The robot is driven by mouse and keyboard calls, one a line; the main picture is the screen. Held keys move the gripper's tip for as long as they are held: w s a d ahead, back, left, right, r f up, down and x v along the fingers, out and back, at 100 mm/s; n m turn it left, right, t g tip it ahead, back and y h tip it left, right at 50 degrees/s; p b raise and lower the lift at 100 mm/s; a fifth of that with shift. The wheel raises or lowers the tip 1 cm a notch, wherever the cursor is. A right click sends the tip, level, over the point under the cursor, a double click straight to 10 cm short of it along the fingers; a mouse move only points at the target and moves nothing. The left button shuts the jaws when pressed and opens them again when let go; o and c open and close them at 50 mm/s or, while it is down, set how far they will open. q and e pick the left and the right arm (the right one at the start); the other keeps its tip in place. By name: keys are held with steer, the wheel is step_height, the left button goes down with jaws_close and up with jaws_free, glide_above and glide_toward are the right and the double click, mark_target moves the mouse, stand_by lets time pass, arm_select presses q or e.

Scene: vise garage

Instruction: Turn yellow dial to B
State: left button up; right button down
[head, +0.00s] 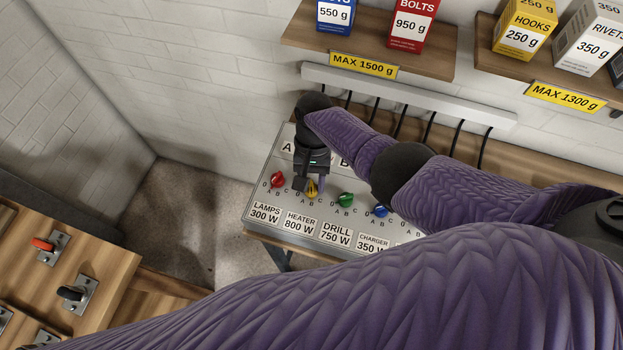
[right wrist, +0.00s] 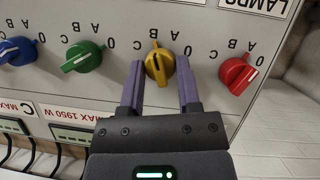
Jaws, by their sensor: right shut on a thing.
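The yellow dial (head: 311,188) sits on a grey control panel (head: 262,206), above the HEATER 800 W label. In the right wrist view, the yellow dial (right wrist: 159,66) is between the two purple fingers of my right gripper (right wrist: 160,72), which is shut on it. The picture there is upside down, with letters around the dial. The dial's raised grip points roughly upward in that view; I cannot tell its exact setting. In the head view, my right gripper (head: 309,186) reaches down onto the dial and partly hides it. My left gripper is out of view.
A red dial (head: 277,179) sits left of the yellow one, a green dial (head: 345,200) and a blue dial (head: 380,211) to its right. My arm covers the panel's right part. Shelves with boxes hang above. A wooden bench (head: 105,262) with switches stands at lower left.

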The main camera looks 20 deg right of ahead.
steer(key=shift+c, duration=1.6)
jaws_free()
steer(key=p+v, duration=0.2)
steer(key=v, duration=0.8)
steer(key=shift+p, duration=0.35)
